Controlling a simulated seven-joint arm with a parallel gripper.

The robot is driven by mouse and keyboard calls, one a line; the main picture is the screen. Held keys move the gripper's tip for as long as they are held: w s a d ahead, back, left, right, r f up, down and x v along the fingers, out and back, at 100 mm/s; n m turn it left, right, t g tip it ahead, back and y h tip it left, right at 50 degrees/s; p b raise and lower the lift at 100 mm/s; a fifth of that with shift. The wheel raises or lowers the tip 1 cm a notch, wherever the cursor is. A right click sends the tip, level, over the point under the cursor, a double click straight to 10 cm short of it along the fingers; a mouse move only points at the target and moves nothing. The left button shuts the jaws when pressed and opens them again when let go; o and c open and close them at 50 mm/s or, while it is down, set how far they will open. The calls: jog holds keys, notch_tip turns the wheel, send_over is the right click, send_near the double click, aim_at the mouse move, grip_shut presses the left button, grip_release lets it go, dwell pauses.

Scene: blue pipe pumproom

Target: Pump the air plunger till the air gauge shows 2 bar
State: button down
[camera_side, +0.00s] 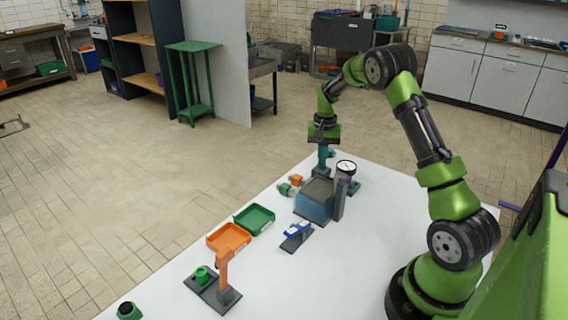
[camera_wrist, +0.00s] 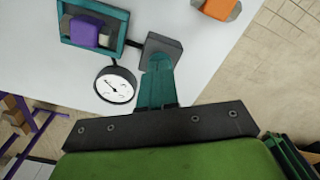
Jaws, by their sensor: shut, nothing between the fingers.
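The air gauge (camera_side: 346,167) is a round white dial with a dark rim. It also shows in the wrist view (camera_wrist: 115,85), with a thin dark needle; its figures are too small to read. My gripper (camera_side: 323,166) points down beside the gauge, at the far end of the white table. In the wrist view its teal fingers (camera_wrist: 159,62) are together with nothing between them. Their tips overlap a dark grey block (camera_wrist: 168,45) beside the gauge. I cannot tell whether they touch it. No plunger can be made out clearly; it may be hidden by the fingers.
A blue tank (camera_side: 313,208) stands nearer the camera, beside a grey upright (camera_side: 339,200). Orange (camera_side: 228,237) and green (camera_side: 254,219) trays lie left. A purple block (camera_wrist: 84,32) sits in a teal frame (camera_wrist: 118,18).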

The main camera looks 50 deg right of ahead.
dwell(0.3)
notch_tip(320, 180, up, 8)
dwell(0.8)
